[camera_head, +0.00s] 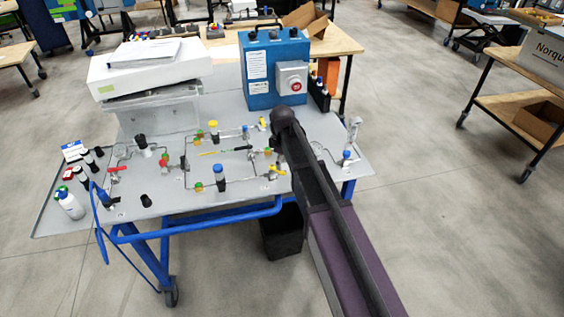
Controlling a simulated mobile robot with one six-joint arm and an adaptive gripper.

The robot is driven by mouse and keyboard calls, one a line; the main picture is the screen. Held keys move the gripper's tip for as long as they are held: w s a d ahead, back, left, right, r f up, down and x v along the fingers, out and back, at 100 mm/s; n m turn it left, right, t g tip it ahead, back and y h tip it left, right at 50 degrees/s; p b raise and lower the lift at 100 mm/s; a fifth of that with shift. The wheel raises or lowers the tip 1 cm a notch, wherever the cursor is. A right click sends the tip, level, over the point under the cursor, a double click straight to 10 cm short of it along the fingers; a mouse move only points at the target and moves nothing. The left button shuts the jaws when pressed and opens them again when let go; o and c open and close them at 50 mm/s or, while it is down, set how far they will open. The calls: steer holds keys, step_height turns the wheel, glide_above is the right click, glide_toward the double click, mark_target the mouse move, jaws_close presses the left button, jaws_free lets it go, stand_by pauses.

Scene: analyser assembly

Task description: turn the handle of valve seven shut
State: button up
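The analyser assembly's tubing panel (160,203) lies on a blue-framed cart. I cannot read any valve numbers, so I cannot tell which one is valve seven. My arm reaches from the lower right to the right part of the panel and covers some of it. My gripper cannot be made out; it seems hidden behind the arm's dark end.
A blue box (258,90) with a grey switch unit stands at the panel's back. A white instrument (150,70) sits at the back left. A white bottle (69,204) and dark-capped vials stand at the left edge. A black bin (281,232) is under the cart.

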steer(key=shift+r+p, duration=5.5)
steer(key=shift+r, duration=0.25)
steer(key=s+d+f+m+b, duration=0.6)
steer(key=s+d, duration=0.4)
steer(key=s+d+f+m+b, duration=0.6)
steer(key=s+d+m, duration=0.1)
steer(key=s+d, duration=0.2)
steer(key=shift+s+d+f, duration=0.15)
steer(key=shift+s+d, duration=0.2)
steer(key=w+a+r+n+p, duration=0.5)
steer(key=w+a+r, duration=0.1)
steer(key=w+a, duration=0.3)
steer(key=w+a+r+n+p, duration=0.5)
steer(key=w+a+r+p, duration=0.1)
steer(key=w+a, duration=0.4)
steer(key=shift+a, duration=0.6)
steer(key=shift+f, duration=0.25)
step_height(320, 180, down, 13)
steer(key=b, duration=1.3)
steer(key=shift+f, duration=0.2)
